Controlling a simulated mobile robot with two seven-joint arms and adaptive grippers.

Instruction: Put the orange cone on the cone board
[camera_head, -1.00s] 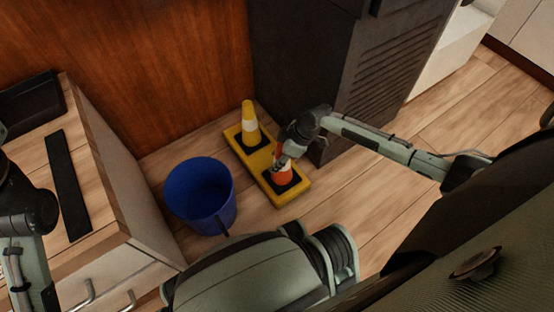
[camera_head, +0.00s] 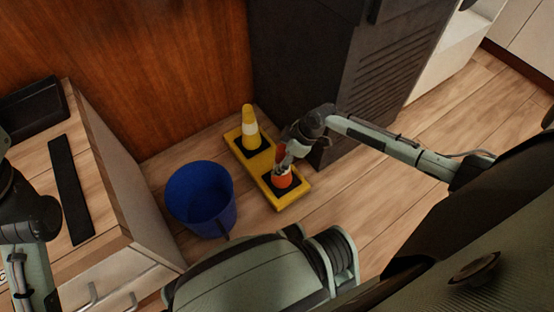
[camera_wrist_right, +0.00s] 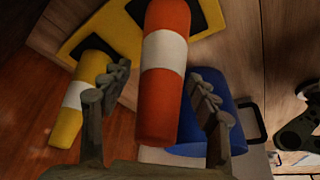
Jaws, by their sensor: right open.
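The orange cone (camera_head: 282,181) with a white band stands on the near black square of the yellow cone board (camera_head: 291,200). It also shows in the right wrist view (camera_wrist_right: 160,100), pointing toward the camera between the fingers. My right gripper (camera_head: 284,165) is open at the cone's upper part. In the right wrist view its two fingers (camera_wrist_right: 155,112) are on either side of the cone, with gaps showing. The gripper hides part of the cone in the head view. My left arm shows at the left edge, but its gripper is out of view.
A yellow cone (camera_head: 250,128) with a white band stands on the board's far square. A blue bucket (camera_head: 201,200) stands left of the board. A dark cabinet (camera_head: 300,75) is behind it, and a wooden-topped drawer unit (camera_head: 105,180) is at left. Floor is clear at right.

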